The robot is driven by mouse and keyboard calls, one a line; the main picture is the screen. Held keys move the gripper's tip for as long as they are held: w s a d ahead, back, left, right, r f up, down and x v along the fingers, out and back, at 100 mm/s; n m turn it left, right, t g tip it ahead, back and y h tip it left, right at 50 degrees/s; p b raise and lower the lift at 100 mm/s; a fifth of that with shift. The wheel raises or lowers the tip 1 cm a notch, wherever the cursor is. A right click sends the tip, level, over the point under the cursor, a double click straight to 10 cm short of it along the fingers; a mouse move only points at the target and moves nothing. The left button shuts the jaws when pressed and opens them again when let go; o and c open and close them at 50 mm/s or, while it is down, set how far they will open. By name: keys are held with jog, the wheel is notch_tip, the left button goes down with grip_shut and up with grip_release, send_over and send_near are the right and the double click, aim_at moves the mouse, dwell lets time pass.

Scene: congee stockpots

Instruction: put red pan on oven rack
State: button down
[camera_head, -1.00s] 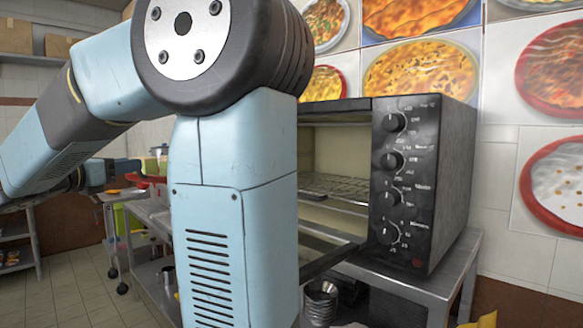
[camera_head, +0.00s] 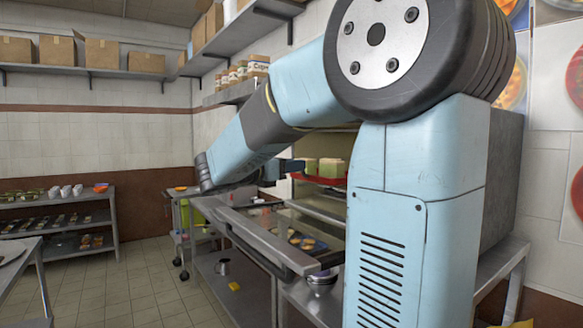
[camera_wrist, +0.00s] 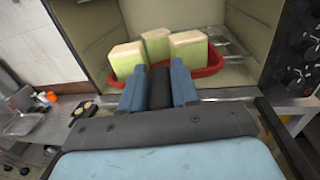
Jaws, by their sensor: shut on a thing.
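The red pan (camera_head: 325,181) holds pale green-and-cream blocks (camera_head: 331,167). It is at the oven's opening in the head view. In the wrist view the pan (camera_wrist: 206,72) lies inside the oven cavity with three blocks in it. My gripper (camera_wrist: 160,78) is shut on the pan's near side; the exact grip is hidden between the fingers. In the head view my gripper (camera_head: 296,165) reaches in from the left. Wires of the oven rack (camera_wrist: 233,46) show to the right of the pan. I cannot tell whether the pan touches the rack.
The oven door (camera_head: 268,240) is folded down below the opening. My arm hides most of the oven in the head view. A metal bowl (camera_head: 322,281) stands under the door. The oven's control panel (camera_wrist: 293,60) is at the right in the wrist view.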

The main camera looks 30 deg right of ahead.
jog(key=shift+w+a, duration=0.1)
jog(key=shift+a, duration=0.3)
jog(key=d+f, duration=0.1)
jog(key=d, duration=0.8)
jog(key=w+d+f, duration=0.1)
jog(key=d, duration=1.7)
jog(key=shift+w+f, duration=0.4)
jog(key=shift+f, duration=0.75)
jog(key=shift+a+f, duration=0.1)
jog(key=shift+f, duration=0.25)
jog(key=c, duration=0.8)
grip_release()
jog(key=s+a, duration=0.1)
jog(key=a, duration=0.3)
jog(key=s+a, duration=0.1)
jog(key=a, duration=0.8)
jog(key=shift+s+a, duration=0.2)
jog(key=shift+s, duration=0.2)
